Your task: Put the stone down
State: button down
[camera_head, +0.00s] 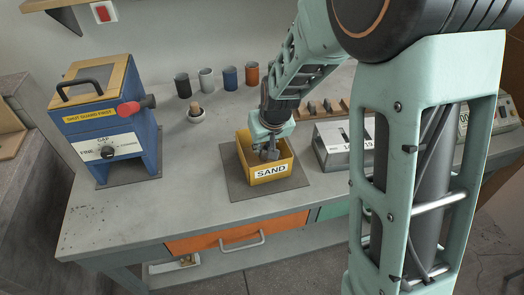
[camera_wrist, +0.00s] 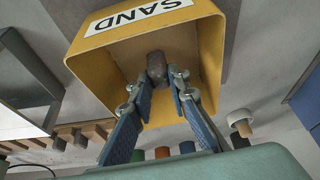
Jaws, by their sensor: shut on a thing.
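The stone (camera_wrist: 156,66) is a small, dark grey lump held at the tips of my gripper's fingers. My gripper (camera_head: 268,152) points down into a yellow open-topped bin labelled SAND (camera_head: 271,172); in the wrist view my gripper (camera_wrist: 167,78) is shut on the stone. I cannot tell whether the stone touches the bin's floor. In the head view the fingers and bin walls make the stone hard to make out.
The bin stands on a dark mat (camera_head: 235,184) on the concrete bench (camera_head: 130,215). A blue machine (camera_head: 108,120) stands left. Several cups (camera_head: 206,80) and a small pot with a wooden handle (camera_head: 196,114) are behind. A grey slotted box (camera_head: 338,145) stands close right. The bench's front left is clear.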

jog(key=shift+d+f, duration=0.1)
jog(key=shift+f, duration=0.65)
jog(key=shift+f+b, duration=0.2)
jog(key=shift+b, duration=0.2)
jog(key=c, duration=1.8)
grip_release()
jog(key=shift+r, duration=0.15)
jog(key=shift+r+p, duration=0.2)
jog(key=shift+p, duration=0.15)
jog(key=p+v, duration=0.1)
jog(key=v, duration=1)
jog(key=shift+s+d+r, duration=0.1)
jog(key=shift+s+r, duration=0.2)
